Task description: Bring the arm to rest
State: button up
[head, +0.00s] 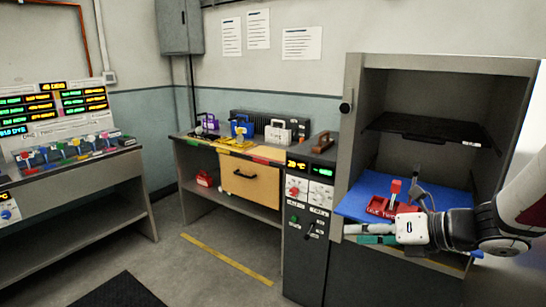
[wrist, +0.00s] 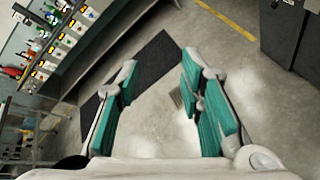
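My gripper (head: 370,234) is at the right in the head view, held in front of the open cabinet's lower compartment. Its teal-padded fingers point left. In the wrist view my gripper (wrist: 164,88) is wide open. Only floor shows between its two fingers, so it holds nothing. My white arm reaches in from the right edge of the head view. A red module (head: 390,208) with an upright red handle stands on a blue mat (head: 352,205) in the cabinet, just behind my gripper. The gripper hides part of the mat's front.
The grey cabinet (head: 349,130) has a dark shelf (head: 425,128). A control panel (head: 308,215) with dials stands left of it. A workbench (head: 190,146) holds several coloured modules. A display bench (head: 75,165) is at far left. The floor (head: 190,275) between has free room and a dark mat (head: 118,292).

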jog(key=s+a+r+n+g+h+p, duration=0.1)
jog(key=s+a+r+n+g+h, duration=0.2)
jog(key=s+n, duration=0.55)
jog(key=s+a+r+n+g, duration=0.1)
jog(key=s+a+n+g, duration=0.25)
jog(key=s+n, duration=0.55)
jog(key=s+d+r+n+t+h+p, duration=0.1)
jog(key=s+d+r+n+h, duration=0.1)
jog(key=s+n, duration=0.3)
jog(key=s+d+r+n+t+h, duration=0.1)
jog(key=s+d+n+h, duration=0.3)
jog(key=n, duration=0.7)
jog(key=shift+s+d+r+h+p, duration=0.3)
jog(key=shift+s+r+p, duration=0.1)
jog(key=shift+r, duration=0.35)
